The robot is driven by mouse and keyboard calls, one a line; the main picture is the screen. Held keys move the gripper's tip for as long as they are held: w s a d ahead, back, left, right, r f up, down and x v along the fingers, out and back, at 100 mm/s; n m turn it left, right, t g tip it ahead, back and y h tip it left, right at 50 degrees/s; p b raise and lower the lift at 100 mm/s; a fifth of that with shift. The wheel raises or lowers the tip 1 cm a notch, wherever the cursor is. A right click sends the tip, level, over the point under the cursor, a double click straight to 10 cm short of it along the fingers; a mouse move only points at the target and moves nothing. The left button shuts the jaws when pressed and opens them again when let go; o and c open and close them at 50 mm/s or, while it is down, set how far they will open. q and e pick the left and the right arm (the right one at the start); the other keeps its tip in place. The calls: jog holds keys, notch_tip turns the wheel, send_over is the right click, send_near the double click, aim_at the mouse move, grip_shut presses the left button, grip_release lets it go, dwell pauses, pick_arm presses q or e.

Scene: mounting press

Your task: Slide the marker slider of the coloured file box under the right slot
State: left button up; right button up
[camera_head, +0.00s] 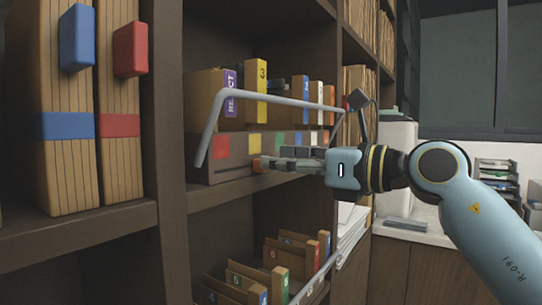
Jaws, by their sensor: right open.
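The coloured file box (201,173) stands on the middle shelf, with red, yellow, green, blue, white and orange squares along its front. Upright files stand in it, including a purple-labelled REJECT file (230,93) and a yellow file marked 3 (256,75). My right gripper (266,163) reaches in from the right, open, its fingers pointing left just in front of the box's lower front. A small orange-red piece shows at its fingertips; I cannot tell whether it is the marker slider or part of the gripper, or whether they touch. My left gripper is not in view.
A grey bent bar (275,101) spans in front of the box, above my right gripper. The lower shelf holds numbered folders (275,259). Tall files with blue and red tags (130,50) stand at left. A white counter (412,230) lies at right.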

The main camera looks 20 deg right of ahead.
jog(key=shift+x, duration=1.3)
jog(key=shift+c, duration=0.4)
grip_shut()
